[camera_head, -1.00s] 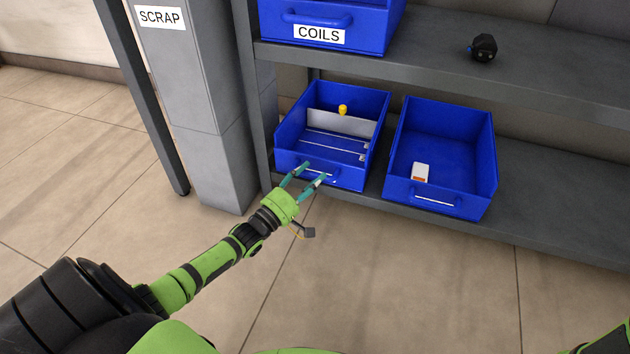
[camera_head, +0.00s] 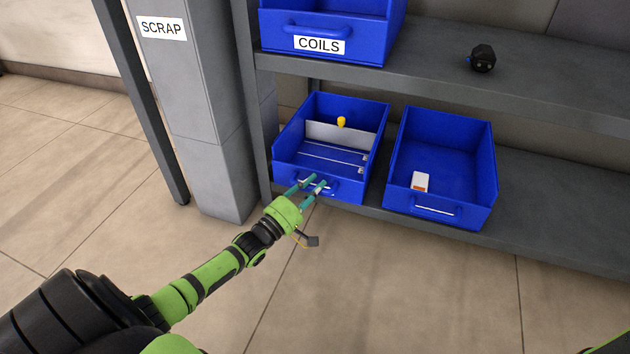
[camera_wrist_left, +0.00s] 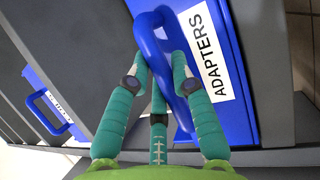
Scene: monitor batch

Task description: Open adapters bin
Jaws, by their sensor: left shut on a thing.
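The adapters bin (camera_head: 290,150) is an open-topped blue bin at the left of the lower shelf. Its white ADAPTERS label (camera_wrist_left: 210,62) and blue handle (camera_wrist_left: 152,40) show in the left wrist view. My left gripper (camera_head: 312,183) reaches its front from below left. In the left wrist view the teal fingers (camera_wrist_left: 160,68) are closed around the handle, one on each side. In the head view the fingers hide part of the bin's front and label. Inside the bin are a pale divider (camera_head: 335,136) and a small yellow item (camera_head: 341,121). My right gripper is out of view.
A second blue bin (camera_head: 445,140) stands to the right, holding a small white and orange box (camera_head: 420,182). The COILS bin (camera_head: 345,25) and a black object (camera_head: 482,58) are on the upper shelf (camera_head: 440,75). A grey SCRAP container (camera_head: 200,110) stands left. Floor in front is clear.

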